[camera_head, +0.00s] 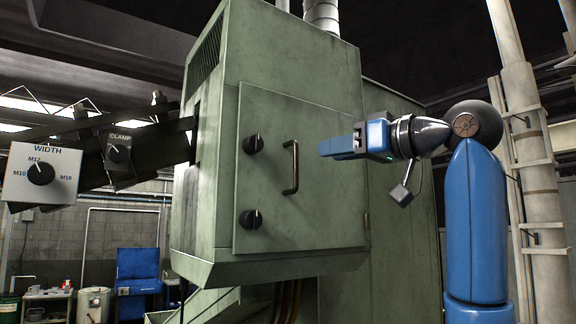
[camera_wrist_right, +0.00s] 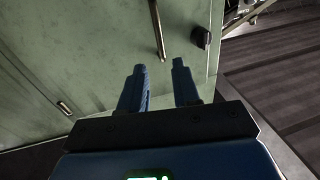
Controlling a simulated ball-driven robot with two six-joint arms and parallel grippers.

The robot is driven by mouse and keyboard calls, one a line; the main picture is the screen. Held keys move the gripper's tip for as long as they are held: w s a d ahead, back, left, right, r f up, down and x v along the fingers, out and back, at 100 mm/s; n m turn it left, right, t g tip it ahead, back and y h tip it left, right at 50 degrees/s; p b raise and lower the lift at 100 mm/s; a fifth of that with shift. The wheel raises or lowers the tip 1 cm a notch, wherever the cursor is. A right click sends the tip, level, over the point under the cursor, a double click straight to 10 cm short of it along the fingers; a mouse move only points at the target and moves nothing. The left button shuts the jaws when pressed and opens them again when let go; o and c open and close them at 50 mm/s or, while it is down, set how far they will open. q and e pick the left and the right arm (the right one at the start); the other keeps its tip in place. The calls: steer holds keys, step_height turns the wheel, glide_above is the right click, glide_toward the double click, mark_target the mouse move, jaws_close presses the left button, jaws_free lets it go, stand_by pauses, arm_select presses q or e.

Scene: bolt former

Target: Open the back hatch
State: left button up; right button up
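The hatch (camera_head: 325,215) is a green panel on the side of the green machine housing, and it looks closed. It bears a vertical bar handle (camera_head: 292,167), an upper black knob (camera_head: 253,144) and a lower black knob (camera_head: 250,219) near its left edge. My right gripper (camera_head: 322,150) is to the right of the handle, pointing left at it, apart from it. In the right wrist view the blue fingers (camera_wrist_right: 158,68) are spread and empty. The handle (camera_wrist_right: 157,30) shows beyond the fingertips, with one knob (camera_wrist_right: 202,38) to its right. My left gripper is out of view.
A grey box marked WIDTH (camera_head: 42,173) and a CLAMP knob box (camera_head: 118,155) stick out left of the housing. A pale column with brackets (camera_head: 528,150) stands at the far right. A blue cabinet (camera_head: 138,280) is in the left background.

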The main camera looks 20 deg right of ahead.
mark_target(297, 163)
steer(key=shift+g, duration=0.3)
steer(key=shift+f+p+x, duration=0.15)
steer(key=shift+p+x, duration=0.75)
steer(key=shift+x, duration=0.8)
steer(key=shift+f+p+x, duration=0.2)
steer(key=shift+p+x, duration=0.65)
steer(key=shift+x, duration=0.9)
steer(key=shift+f+p+x, duration=0.15)
steer(key=shift+p+x, duration=0.75)
steer(key=shift+x, duration=0.8)
steer(key=shift+w, duration=0.1)
jaws_close()
